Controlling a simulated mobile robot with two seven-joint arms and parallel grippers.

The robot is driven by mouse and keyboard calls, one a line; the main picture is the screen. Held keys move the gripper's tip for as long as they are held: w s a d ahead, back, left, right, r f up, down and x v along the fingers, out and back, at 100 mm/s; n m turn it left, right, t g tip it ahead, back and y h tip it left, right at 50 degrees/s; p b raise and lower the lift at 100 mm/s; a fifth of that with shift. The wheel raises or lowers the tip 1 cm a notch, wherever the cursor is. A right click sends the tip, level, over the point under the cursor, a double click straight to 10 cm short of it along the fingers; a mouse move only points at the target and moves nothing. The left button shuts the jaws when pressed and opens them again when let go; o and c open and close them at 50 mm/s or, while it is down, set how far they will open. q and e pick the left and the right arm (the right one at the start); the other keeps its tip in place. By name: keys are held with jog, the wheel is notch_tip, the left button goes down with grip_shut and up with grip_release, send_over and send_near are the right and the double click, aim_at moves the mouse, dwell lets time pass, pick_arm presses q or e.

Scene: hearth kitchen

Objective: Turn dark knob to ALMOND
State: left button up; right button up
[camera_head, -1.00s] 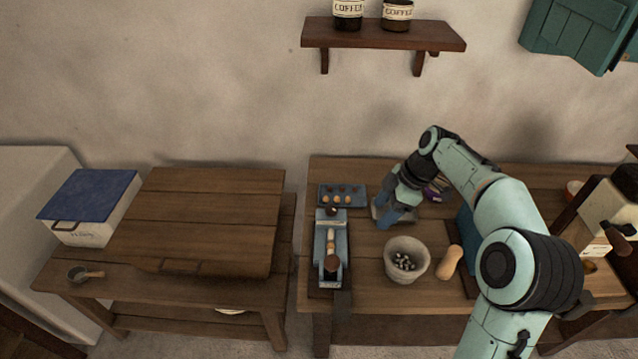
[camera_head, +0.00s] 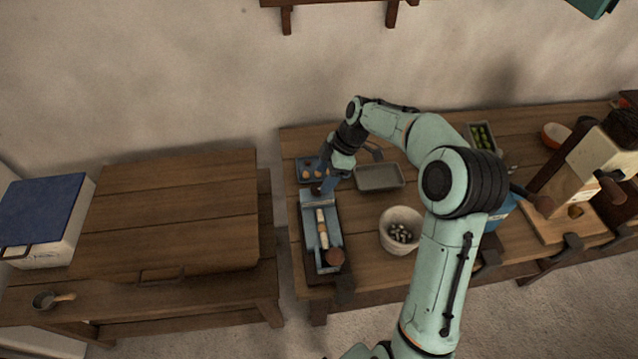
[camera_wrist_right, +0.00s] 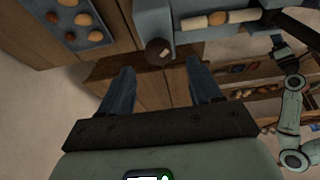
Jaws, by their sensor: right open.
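The blue device (camera_head: 308,222) stands on the right-hand table with a row of pale and tan rollers (camera_head: 322,228) along it. A round dark knob (camera_wrist_right: 158,52) with a small pale mark sits at the device's back end in the wrist view. My right gripper (camera_wrist_right: 160,68) is open, its blue fingers on either side of the knob's line, with the knob just beyond the fingertips. In the head view my right gripper (camera_head: 326,184) hangs over the device's back end and hides that knob. I cannot read an ALMOND label.
A blue tray (camera_wrist_right: 66,13) of brown and dark balls lies close behind the device. A grey tray (camera_head: 380,178) and a pale bowl (camera_head: 400,230) stand to the right. A reddish-brown ball-like piece (camera_head: 335,257) is at the device's front end. The left table (camera_head: 180,210) is mostly clear.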

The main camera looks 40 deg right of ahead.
aim_at(317, 187)
jog(key=shift+x, duration=2.3)
jog(key=shift+r, duration=0.1)
jog(key=shift+c, duration=0.3)
jog(key=c, duration=1)
jog(key=shift+o, duration=0.2)
